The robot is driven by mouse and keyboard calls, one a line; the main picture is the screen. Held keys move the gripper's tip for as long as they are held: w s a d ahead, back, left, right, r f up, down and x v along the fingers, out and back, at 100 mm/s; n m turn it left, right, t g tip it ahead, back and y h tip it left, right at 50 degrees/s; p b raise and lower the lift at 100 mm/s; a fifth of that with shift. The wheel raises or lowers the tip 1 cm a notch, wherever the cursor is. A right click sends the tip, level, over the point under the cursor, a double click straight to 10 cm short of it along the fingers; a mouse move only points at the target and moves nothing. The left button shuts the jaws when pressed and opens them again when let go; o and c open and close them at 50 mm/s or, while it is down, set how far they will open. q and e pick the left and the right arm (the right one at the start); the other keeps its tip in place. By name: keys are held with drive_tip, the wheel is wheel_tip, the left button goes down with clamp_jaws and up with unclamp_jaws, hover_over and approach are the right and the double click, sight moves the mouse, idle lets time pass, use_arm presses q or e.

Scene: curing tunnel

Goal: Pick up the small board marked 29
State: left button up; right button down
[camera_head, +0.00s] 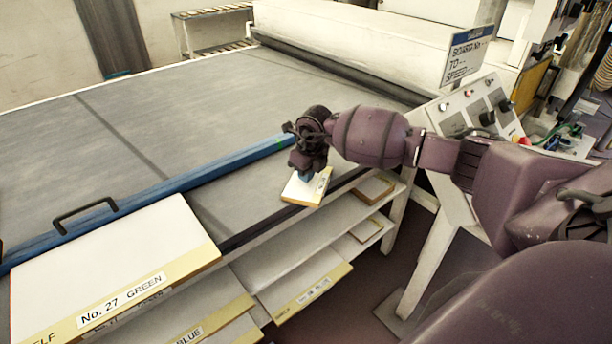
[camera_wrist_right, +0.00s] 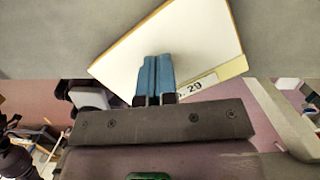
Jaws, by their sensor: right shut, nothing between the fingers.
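The small board (camera_head: 296,189) is white with a yellowish front edge and lies on the grey bed near its front edge. In the right wrist view the board (camera_wrist_right: 200,42) shows a label ending in "29", and its label corner sticks out past the bed's edge. My right gripper (camera_head: 305,176) is over the board in the head view. In the right wrist view its blue fingers (camera_wrist_right: 155,75) are together with nothing between them, in front of the board's white face. I cannot tell whether the fingertips touch it. My left gripper is not in view.
A large board marked No. 27 GREEN (camera_head: 115,255) lies at the front left. Shelves below the bed hold other boards, one labelled BLUE (camera_head: 215,318). A blue rail (camera_head: 180,186) with a black handle crosses the bed. A control panel (camera_head: 478,108) stands at right.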

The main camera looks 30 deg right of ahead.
drive_tip(key=shift+s+f, duration=0.25)
drive_tip(key=shift+f, duration=0.25)
drive_tip(key=shift+s+d+p, duration=0.15)
drive_tip(key=shift+s+p, duration=0.35)
drive_tip(key=shift+s, duration=0.25)
drive_tip(key=shift+s+f, duration=0.15)
drive_tip(key=shift+s, duration=0.05)
drive_tip(key=shift+w+d+r+p, duration=0.15)
drive_tip(key=shift+r+p, duration=0.15)
drive_tip(key=shift+r, duration=0.3)
drive_tip(key=shift+d+r, duration=0.1)
drive_tip(key=shift+r, duration=0.15)
